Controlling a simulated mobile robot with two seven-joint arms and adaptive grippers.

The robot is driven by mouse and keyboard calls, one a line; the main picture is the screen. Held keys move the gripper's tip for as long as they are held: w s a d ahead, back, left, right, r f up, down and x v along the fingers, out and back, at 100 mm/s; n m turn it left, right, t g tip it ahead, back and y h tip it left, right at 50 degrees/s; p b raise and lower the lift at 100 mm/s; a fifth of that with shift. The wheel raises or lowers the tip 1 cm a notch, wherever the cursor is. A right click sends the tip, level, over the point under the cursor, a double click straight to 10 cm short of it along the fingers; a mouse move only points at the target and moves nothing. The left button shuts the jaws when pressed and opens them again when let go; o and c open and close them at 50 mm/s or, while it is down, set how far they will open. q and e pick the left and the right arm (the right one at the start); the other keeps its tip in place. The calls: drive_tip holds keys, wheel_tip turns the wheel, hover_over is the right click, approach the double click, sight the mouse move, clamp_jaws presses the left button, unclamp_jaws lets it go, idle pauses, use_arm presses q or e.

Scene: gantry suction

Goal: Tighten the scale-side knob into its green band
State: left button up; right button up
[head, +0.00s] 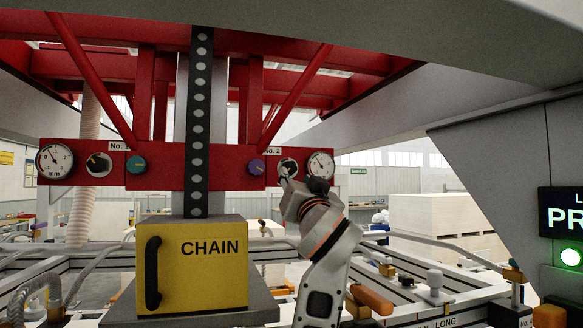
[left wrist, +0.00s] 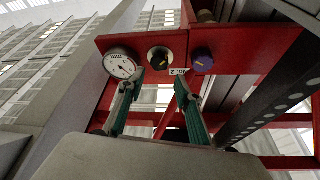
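On the right half of the red panel, under the No. 2 label, are a round white gauge (head: 320,164), a black knob (head: 288,167) and a purple knob (head: 257,167). The left wrist view shows the same gauge (left wrist: 122,64), black knob (left wrist: 159,60) with a yellow pointer, and purple knob (left wrist: 202,62), upside down. My left gripper (head: 297,184) is just below the black knob in the head view. Its two fingers (left wrist: 157,84) are apart, with the black knob centred beyond their tips; contact cannot be told. No green band is readable. My right gripper is out of view.
The panel's left half holds another gauge (head: 55,161), a black knob (head: 98,165) and a teal knob (head: 137,165). A black perforated strip (head: 199,120) hangs mid-panel above the yellow CHAIN box (head: 192,268). A lit green lamp (head: 571,257) is at the right edge.

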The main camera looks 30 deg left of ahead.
sight(291, 168)
use_arm(q)
drive_tip(key=p+x, duration=0.2)
drive_tip(key=x, duration=0.4)
drive_tip(key=shift+w+a, duration=0.15)
drive_tip(key=shift+w+a+r, duration=0.15)
drive_tip(key=shift+w+a, duration=0.25)
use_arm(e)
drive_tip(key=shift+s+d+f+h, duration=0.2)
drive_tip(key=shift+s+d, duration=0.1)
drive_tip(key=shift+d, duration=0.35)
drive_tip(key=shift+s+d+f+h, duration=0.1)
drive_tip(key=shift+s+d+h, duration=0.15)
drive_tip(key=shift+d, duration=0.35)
use_arm(q)
drive_tip(key=c, duration=0.8)
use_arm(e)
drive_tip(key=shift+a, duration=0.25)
